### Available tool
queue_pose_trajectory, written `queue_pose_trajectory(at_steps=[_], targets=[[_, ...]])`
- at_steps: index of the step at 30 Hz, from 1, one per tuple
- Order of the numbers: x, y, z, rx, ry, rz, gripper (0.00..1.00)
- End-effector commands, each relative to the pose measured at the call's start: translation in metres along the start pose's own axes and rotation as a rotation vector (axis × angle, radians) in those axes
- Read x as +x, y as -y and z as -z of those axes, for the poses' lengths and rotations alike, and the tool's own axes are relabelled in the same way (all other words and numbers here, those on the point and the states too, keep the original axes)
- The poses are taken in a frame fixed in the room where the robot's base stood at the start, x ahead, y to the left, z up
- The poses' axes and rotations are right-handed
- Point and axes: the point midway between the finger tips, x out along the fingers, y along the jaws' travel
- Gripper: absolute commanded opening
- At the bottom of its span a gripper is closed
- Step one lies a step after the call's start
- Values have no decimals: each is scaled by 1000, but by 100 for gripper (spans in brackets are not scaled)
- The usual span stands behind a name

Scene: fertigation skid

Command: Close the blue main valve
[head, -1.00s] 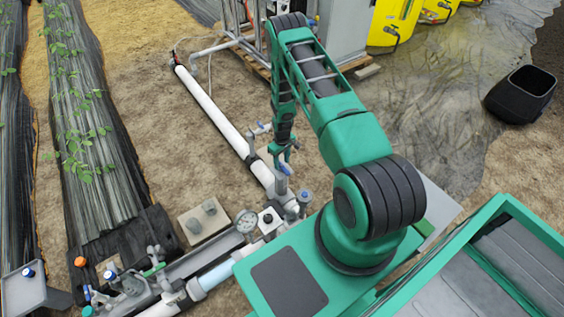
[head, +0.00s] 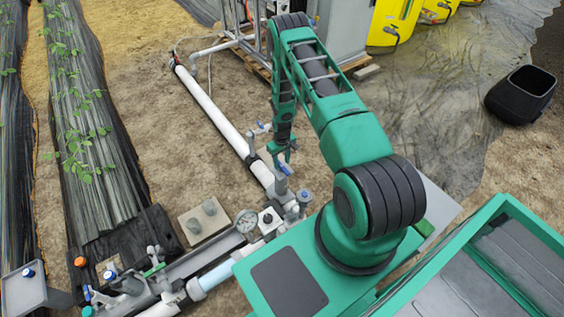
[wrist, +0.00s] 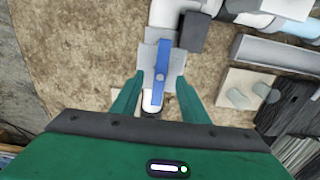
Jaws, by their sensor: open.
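The blue valve handle (wrist: 161,72) is a straight lever on a grey valve body (wrist: 150,57), and runs nearly up and down in the wrist view. It lies between my gripper's (wrist: 159,79) two green fingers, with a gap showing on each side. The fingers are open and hold nothing. In the head view, my gripper (head: 283,154) points down just above a blue handle (head: 286,169) on the white and grey pipe line. The height between fingers and handle is hard to tell.
A long white pipe (head: 215,108) runs back. Bare soil lies around it.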

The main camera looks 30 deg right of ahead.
Motion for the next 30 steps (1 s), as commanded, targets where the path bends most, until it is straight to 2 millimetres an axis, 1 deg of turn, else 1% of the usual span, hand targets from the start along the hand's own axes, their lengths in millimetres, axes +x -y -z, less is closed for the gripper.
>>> queue_pose_trajectory(at_steps=[5, 8, 24, 30], targets=[[3, 0, 0, -1, 1, 0, 41], [8, 0, -1, -1, 1, 0, 41], [43, 0, -1, -1, 0, -1, 41], [46, 0, -1, -2, -2, -1, 41]])
